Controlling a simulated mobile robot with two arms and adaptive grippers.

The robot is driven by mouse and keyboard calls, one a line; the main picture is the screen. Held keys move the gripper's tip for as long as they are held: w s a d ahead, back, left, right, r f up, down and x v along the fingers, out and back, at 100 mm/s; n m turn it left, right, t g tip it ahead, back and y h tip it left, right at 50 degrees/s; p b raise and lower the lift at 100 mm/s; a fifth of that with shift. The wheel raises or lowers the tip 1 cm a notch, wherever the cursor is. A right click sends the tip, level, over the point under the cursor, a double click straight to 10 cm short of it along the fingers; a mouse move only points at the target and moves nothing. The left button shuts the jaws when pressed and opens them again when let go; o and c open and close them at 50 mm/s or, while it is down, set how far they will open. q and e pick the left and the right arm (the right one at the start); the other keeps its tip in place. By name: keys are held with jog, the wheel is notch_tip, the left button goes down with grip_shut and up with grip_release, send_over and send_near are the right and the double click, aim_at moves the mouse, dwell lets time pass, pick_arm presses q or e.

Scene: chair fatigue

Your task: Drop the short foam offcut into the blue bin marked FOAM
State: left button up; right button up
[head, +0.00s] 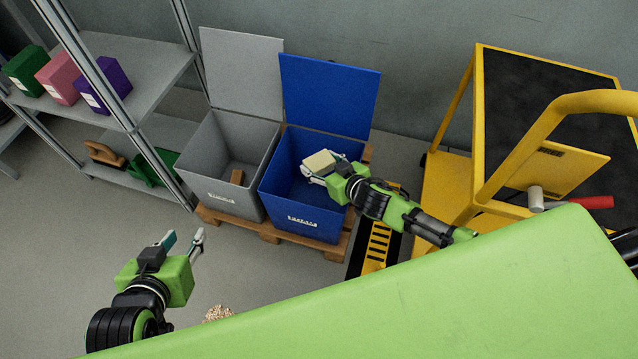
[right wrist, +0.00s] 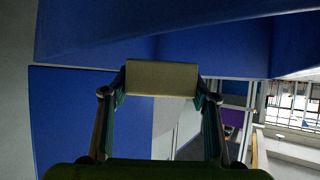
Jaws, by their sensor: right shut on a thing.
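The short foam offcut (head: 319,161) is a pale cream block. My right gripper (head: 317,172) is shut on it and holds it over the opening of the blue bin (head: 303,219). In the right wrist view the offcut (right wrist: 162,78) sits between both fingertips, with the blue bin's walls (right wrist: 95,115) around it. The blue bin's lid (head: 330,95) stands open at the back. White lettering on its front is too small to read. My left gripper (head: 184,243) is open and empty above the floor at the lower left.
A grey bin (head: 215,165) with its lid up stands left of the blue bin and has a brown block (head: 237,176) inside. Both are on a wooden pallet (head: 271,235). A yellow trolley (head: 450,190) is at the right, a metal shelf (head: 150,70) at the left.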

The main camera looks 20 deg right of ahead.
pick_arm(q)
jog(key=shift+w+d+r+t, duration=0.2)
jog(key=shift+w+r+t, duration=0.1)
jog(key=shift+w+r, duration=0.15)
pick_arm(e)
jog(key=shift+f, duration=0.1)
jog(key=o, duration=0.8)
jog(key=v, duration=1.2)
